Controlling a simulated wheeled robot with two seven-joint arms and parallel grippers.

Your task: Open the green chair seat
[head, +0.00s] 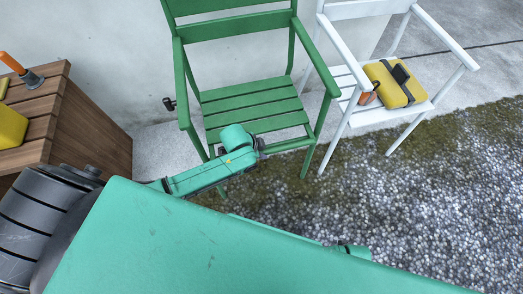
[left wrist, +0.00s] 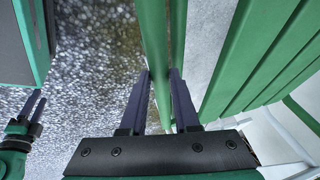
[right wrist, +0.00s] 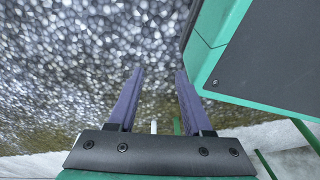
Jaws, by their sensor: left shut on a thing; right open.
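The green slatted chair (head: 255,105) stands against the wall in the head view, its seat flat and facing up. My left gripper (head: 262,148) is at the front edge of the seat. In the left wrist view my left gripper (left wrist: 161,72) is shut on a green bar (left wrist: 161,30) of the chair, one finger on each side. The seat slats (left wrist: 262,55) lie to the right of that bar. My right gripper (right wrist: 159,73) is open and empty over gravel in the right wrist view. Its fingers do not show in the head view.
A white chair (head: 350,80) stands to the right with a yellow strapped case (head: 393,84) on it. A wooden crate (head: 95,120) with a yellow object (head: 10,127) is at the left. Gravel (head: 420,200) in front of the chairs is open.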

